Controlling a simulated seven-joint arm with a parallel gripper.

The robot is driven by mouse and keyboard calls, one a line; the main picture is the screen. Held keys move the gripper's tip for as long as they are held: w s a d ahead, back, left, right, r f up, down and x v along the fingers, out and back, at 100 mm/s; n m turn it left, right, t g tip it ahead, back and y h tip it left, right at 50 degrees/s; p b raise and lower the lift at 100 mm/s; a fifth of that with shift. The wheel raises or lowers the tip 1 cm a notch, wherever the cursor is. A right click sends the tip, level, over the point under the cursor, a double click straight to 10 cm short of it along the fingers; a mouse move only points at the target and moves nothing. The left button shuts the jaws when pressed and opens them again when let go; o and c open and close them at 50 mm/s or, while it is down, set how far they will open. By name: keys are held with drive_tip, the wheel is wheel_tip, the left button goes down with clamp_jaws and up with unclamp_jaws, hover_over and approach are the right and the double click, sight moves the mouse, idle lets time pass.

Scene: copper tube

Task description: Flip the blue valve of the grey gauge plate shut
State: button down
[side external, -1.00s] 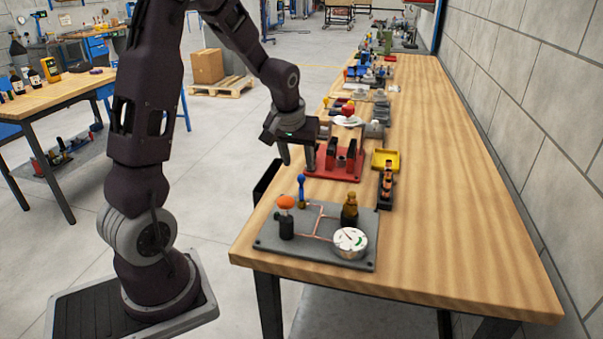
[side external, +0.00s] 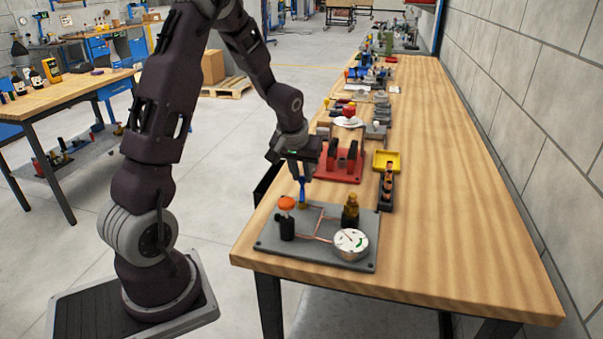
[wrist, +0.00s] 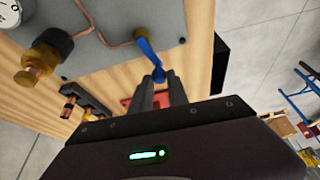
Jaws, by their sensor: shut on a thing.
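The grey gauge plate (side external: 285,236) lies flat on the near end of the workbench, and part of it shows in the wrist view (wrist: 125,14). It carries copper tubing, an orange-topped black fitting (side external: 287,218), a brass fitting (side external: 350,210) and a round white gauge (side external: 351,243). The blue valve lever (side external: 302,190) stands upright at the plate's far edge. In the wrist view, the blue lever (wrist: 147,50) runs from the plate to my fingertips. My gripper (side external: 302,178) is above the plate's far edge, its fingers shut on the lever's upper end. The fingers partly hide the lever tip.
A red fixture (side external: 338,165) with black upright blocks stands just beyond the plate. A yellow tray (side external: 386,161) and a dark holder with copper pieces (side external: 387,188) are to its right. The bench's right side (side external: 450,200) is clear.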

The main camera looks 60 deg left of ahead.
drive_tip(key=m, duration=0.1)
drive_tip(key=m+t+h, duration=0.1)
drive_tip(key=m, duration=0.1)
drive_tip(key=shift+w+d, duration=0.35)
drive_tip(key=shift+w, duration=0.05)
drive_tip(key=c, duration=1.3)
unclamp_jaws()
drive_tip(key=shift+o, duration=0.2)
drive_tip(key=shift+r, duration=0.1)
